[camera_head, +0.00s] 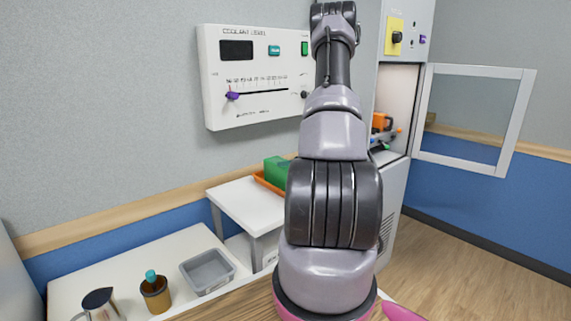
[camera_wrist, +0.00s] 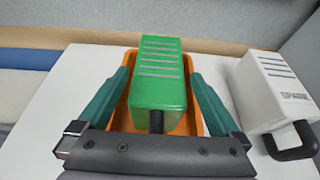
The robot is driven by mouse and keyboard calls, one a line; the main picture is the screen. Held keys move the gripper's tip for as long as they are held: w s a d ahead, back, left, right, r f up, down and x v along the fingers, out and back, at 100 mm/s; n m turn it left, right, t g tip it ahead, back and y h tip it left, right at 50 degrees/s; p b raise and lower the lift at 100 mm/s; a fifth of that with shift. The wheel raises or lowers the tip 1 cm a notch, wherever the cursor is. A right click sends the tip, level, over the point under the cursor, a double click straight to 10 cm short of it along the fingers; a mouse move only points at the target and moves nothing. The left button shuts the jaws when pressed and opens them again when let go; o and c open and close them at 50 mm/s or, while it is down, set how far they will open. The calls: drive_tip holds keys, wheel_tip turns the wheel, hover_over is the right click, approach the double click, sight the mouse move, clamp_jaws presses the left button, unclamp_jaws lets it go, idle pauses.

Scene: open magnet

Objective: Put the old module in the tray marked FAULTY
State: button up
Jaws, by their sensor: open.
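A green module (camera_wrist: 160,85) with pale slots on top and a dark handle on its near end sits in an orange tray (camera_wrist: 189,120). My gripper (camera_wrist: 158,60) is open, with one teal finger on each side of the module. I cannot tell whether either finger touches it. In the head view, the green module (camera_head: 275,170) and orange tray (camera_head: 262,181) show partly on a white stand, with my arm hiding the rest and the gripper. No FAULTY marking is readable. A white module marked SPARE (camera_wrist: 268,93) stands to the right in the wrist view.
The white stand (camera_head: 238,204) has bare room left of the tray. A lower table holds a grey bin (camera_head: 207,272), a brown jar (camera_head: 155,295) and a metal jug (camera_head: 100,302). The coolant panel (camera_head: 255,75) is on the wall. A cabinet door (camera_head: 470,118) stands open at right.

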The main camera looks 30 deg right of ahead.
drive_tip(key=v, duration=0.7)
drive_tip(key=shift+s, duration=0.1)
drive_tip(key=s+a+r+n+g+y, duration=0.2)
drive_tip(key=a+r+n+g+y, duration=0.1)
drive_tip(key=a+r+n, duration=0.8)
drive_tip(key=s+a+r+n+g+y, duration=0.3)
drive_tip(key=a+r, duration=0.5)
drive_tip(key=a, duration=0.8)
drive_tip(key=s+a+r+n+h, duration=0.3)
drive_tip(key=s+r+n, duration=0.2)
drive_tip(key=s+n, duration=0.3)
drive_tip(key=s+a+r+n+h, duration=0.2)
drive_tip(key=s+a+r+n, duration=0.2)
drive_tip(key=s+n, duration=0.4)
drive_tip(key=shift+s+a+r+h, duration=0.2)
drive_tip(key=shift+s+r+h, duration=0.2)
drive_tip(key=shift+s+r, duration=0.35)
drive_tip(key=shift+s+d+f, duration=0.1)
drive_tip(key=shift+s+f, duration=0.05)
